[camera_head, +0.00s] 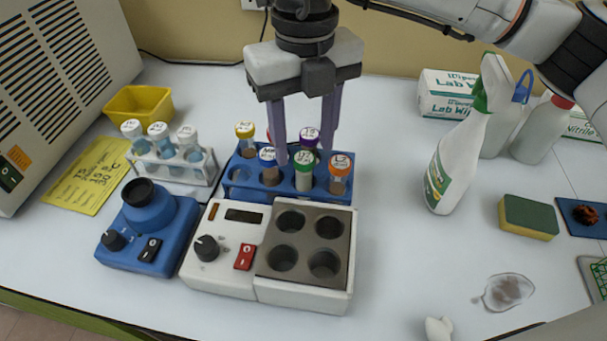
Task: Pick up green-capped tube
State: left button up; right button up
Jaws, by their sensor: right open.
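The green-capped tube (304,174) stands upright in the front row of a blue rack (240,190), between a white-labelled tube and an orange-capped tube (340,172). My right gripper (304,154) is open and empty, pointing down over the rack. Its left finger reaches down just left of the green-capped tube's top, and its right finger is to the right and slightly behind. I cannot tell whether either finger touches a tube. A purple-capped tube (309,136) behind shows between the fingers, and a red-capped tube is partly hidden by the left finger. My left gripper is out of view.
A small white rack (196,172) stands left. A spray bottle (458,165) stands right, with clear table between.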

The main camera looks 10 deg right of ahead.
aim_at(304, 158)
notch_tip(304, 158, down, 4)
jog(key=shift+f, duration=0.5)
jog(key=shift+w, duration=0.1)
jog(key=c, duration=1.1)
jog(key=shift+r, duration=0.1)
jog(key=shift+c, duration=0.2)
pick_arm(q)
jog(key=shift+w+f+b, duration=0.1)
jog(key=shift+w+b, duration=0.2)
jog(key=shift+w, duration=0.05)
pick_arm(e)
notch_tip(304, 158, up, 10)
jog(key=shift+f, duration=0.1)
